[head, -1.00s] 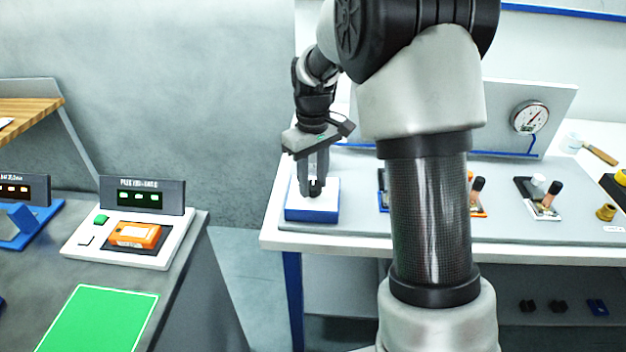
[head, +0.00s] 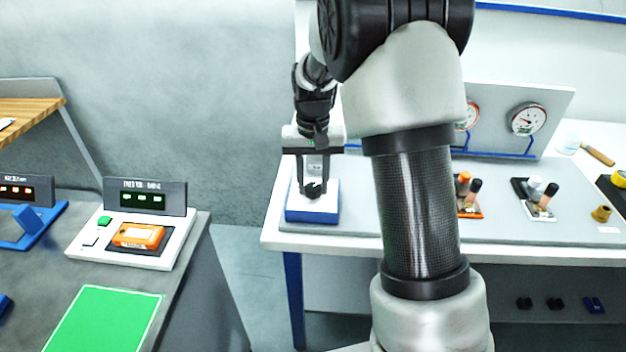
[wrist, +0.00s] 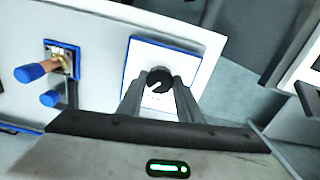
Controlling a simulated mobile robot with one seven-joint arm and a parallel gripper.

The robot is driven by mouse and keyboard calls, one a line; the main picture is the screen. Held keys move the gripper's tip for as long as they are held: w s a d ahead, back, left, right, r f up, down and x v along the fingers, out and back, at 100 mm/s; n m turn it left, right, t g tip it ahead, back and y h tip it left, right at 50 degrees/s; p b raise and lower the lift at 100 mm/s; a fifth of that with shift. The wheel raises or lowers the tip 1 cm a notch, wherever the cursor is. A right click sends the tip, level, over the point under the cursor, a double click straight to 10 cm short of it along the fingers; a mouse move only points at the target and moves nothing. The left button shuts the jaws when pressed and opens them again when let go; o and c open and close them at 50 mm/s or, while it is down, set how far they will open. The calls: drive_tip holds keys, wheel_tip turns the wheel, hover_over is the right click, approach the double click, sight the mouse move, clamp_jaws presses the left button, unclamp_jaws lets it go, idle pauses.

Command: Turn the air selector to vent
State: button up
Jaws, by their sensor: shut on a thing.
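The air selector is a white-topped block with blue sides (head: 312,212) at the left front corner of the white bench in the head view. In the wrist view its white top plate (wrist: 146,58) has a blue border and carries a black round knob (wrist: 159,80). My gripper (head: 314,188) points down over the block, with its two fingers on either side of the knob. In the wrist view the gripper (wrist: 160,95) is shut on the knob. The plate's markings are too small to read, and the fingers hide part of the plate.
A valve with blue handles (wrist: 50,73) stands beside the selector in the wrist view. Orange-handled (head: 466,190) and white-handled valves (head: 537,195) stand farther right on the bench. A gauge (head: 526,119) is on the back panel. A console with an orange device (head: 138,236) is on the left counter.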

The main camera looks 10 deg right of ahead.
sight(313, 187)
drive_tip(key=shift+m, duration=0.6)
drive_tip(key=shift+w, duration=0.1)
drive_tip(key=o, duration=1)
drive_tip(key=shift+o, duration=0.2)
drive_tip(key=shift+r, duration=0.1)
wheel_tip(313, 187, up, 17)
drive_tip(key=p, duration=0.1)
drive_tip(key=shift+r+p, duration=0.15)
drive_tip(key=shift+p, duration=0.25)
